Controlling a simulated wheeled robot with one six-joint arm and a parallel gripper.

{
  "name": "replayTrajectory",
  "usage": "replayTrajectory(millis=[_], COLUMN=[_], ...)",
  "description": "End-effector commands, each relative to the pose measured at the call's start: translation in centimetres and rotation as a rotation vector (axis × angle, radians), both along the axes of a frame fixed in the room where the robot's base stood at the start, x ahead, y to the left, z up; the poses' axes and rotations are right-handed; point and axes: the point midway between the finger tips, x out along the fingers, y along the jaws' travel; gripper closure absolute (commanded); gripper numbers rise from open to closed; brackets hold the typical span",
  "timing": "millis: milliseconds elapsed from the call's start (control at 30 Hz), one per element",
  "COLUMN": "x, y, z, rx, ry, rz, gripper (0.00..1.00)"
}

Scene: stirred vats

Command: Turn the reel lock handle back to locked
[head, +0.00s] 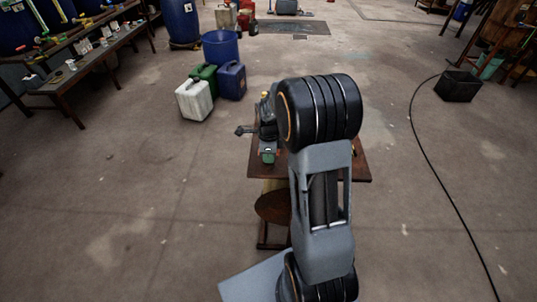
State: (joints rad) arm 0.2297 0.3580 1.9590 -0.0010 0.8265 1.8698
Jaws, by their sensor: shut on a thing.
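The lock handle cannot be made out with certainty. A small dark grey mechanism (266,128) shows at the left edge of a brown wooden stand (361,168), just left of my arm's big black joint. A dark piece (244,131) sticks out to its left; I cannot tell what it is. A round brown disc (272,207) sits below the stand's top and may be the reel. My arm covers much of the stand, and I cannot pick out my gripper or its fingers behind it.
White (193,100), green (205,77) and blue (231,81) jerrycans stand beyond the stand, by a blue tub (220,47). A workbench (92,60) is at upper left. A black hose (435,170) crosses the floor at right, near a black bin (458,86). Floor is otherwise open.

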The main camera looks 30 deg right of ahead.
Motion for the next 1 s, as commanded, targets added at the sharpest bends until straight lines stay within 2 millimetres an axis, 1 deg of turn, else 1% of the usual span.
replayTrajectory(millis=[67,100,333,567,667,767,867,1000], x=[0.3,0.3,0.2,0.1,0.1,0.1,0.2,0.2], y=[0.0,0.0,-0.1,-0.1,-0.1,-0.1,-0.1,-0.1], z=[0.3,0.3,0.2,0.1,0.6,1.7,3.6,6.6], rx=[0.0,0.0,0.0,0.0,0.0,0.0,-0.001,-0.001], ry=[-0.012,-0.012,-0.007,-0.004,-0.004,-0.007,-0.008,-0.009], rz=[-0.004,-0.004,-0.004,-0.004,-0.004,-0.003,-0.003,-0.004], gripper=[1.0,0.75,0.53,0.52,0.52,0.52,0.52,0.52])
